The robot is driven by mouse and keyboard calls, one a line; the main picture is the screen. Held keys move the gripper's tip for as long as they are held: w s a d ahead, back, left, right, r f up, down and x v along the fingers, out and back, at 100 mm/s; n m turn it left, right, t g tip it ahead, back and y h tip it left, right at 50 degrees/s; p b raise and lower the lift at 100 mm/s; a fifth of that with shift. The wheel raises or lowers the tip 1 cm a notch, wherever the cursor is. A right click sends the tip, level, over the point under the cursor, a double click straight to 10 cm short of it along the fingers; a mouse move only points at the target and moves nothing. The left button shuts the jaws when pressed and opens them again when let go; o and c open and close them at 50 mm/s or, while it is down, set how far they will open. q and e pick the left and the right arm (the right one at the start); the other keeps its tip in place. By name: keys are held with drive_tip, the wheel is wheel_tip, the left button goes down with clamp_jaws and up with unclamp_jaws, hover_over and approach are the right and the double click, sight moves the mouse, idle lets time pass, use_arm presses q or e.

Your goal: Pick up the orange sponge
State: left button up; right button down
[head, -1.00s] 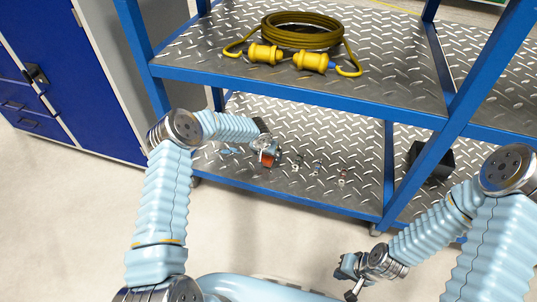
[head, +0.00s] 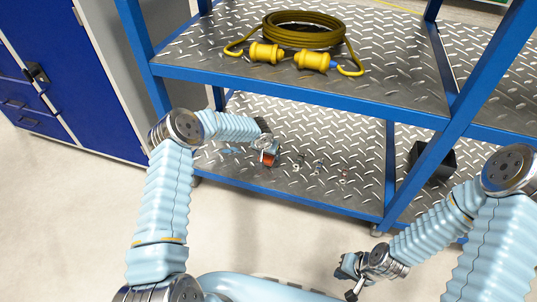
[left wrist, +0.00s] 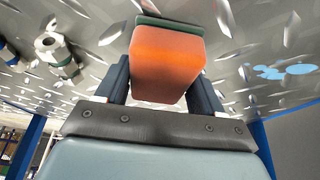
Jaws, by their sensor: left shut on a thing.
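The orange sponge (left wrist: 167,62), with a dark green layer on its far side, sits between the two dark fingers of my left gripper (left wrist: 165,88) in the left wrist view. The fingers are shut on its sides. In the head view the sponge (head: 268,158) is a small orange patch at the end of my left arm, over the lower shelf. I cannot tell how far it is above the shelf. My right gripper (head: 346,280) is empty, its fingers apart, in front of the rack and low in the picture.
The lower shelf (head: 240,175) is patterned metal with several small fittings, one a metal fitting (left wrist: 55,52) beside the gripper. A light-blue patch (left wrist: 285,71) lies on the other side. The upper shelf (head: 390,85) overhead holds a coiled cable (head: 303,38). A blue post (head: 440,145) stands at right.

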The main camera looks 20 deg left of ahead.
use_arm(q)
drive_tip(key=shift+r, duration=0.5)
drive_tip(key=s+d+r+b, duration=0.1)
drive_tip(key=s+d+r, duration=0.7)
drive_tip(key=s+r, duration=0.3)
drive_tip(key=shift+d+r, duration=0.3)
drive_tip(key=shift+r, duration=0.05)
